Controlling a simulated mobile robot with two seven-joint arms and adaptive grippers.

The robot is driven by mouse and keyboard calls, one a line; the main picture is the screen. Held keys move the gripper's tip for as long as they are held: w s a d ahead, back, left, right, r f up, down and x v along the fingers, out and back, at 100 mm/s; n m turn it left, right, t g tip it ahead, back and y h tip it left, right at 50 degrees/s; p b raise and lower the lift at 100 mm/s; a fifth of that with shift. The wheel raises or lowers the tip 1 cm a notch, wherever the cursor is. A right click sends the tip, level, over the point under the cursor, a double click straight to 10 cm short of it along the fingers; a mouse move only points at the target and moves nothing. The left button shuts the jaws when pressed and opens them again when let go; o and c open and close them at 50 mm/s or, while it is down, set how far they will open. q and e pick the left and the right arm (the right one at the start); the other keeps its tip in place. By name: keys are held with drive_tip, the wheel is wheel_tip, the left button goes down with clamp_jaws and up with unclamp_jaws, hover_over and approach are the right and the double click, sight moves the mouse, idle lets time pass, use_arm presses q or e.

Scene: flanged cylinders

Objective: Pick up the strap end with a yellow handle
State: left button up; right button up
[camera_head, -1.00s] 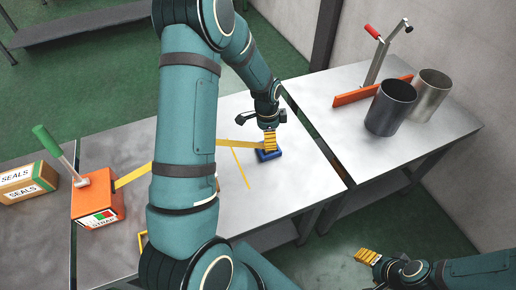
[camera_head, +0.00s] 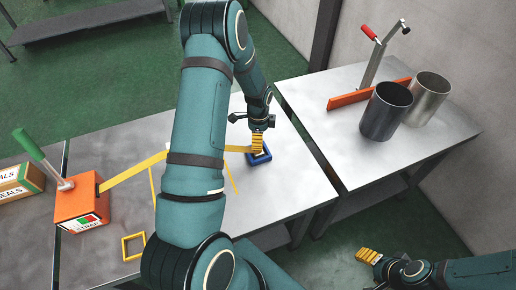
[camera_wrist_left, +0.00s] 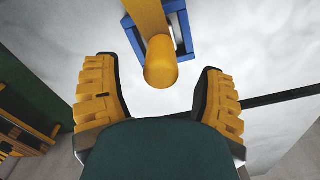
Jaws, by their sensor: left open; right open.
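A yellow strap (camera_head: 135,171) runs from an orange box (camera_head: 80,203) with a green handle across the table, behind my left arm, to a blue square frame (camera_head: 265,157). My left gripper (camera_head: 258,142) is over the blue frame with its fingers pointing down. In the left wrist view, the round end of a yellow handle (camera_wrist_left: 161,68) lies between the two open fingers, apart from both. The blue frame (camera_wrist_left: 185,32) is behind it. My right gripper (camera_head: 368,256) is open and empty at the lower right, away from the strap.
A yellow square frame (camera_head: 133,247) lies near the table's front. A seals box (camera_head: 18,180) is at the far left. On the right table stand a dark cylinder (camera_head: 386,112), a metal cylinder (camera_head: 429,97) and an orange bar (camera_head: 345,98) by a red-handled tool. A gap separates the tables.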

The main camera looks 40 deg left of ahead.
use_arm(q)
wheel_tip(320, 180, down, 4)
drive_tip(key=shift+w+r, duration=0.1)
drive_tip(key=shift+r, duration=0.1)
clamp_jaws()
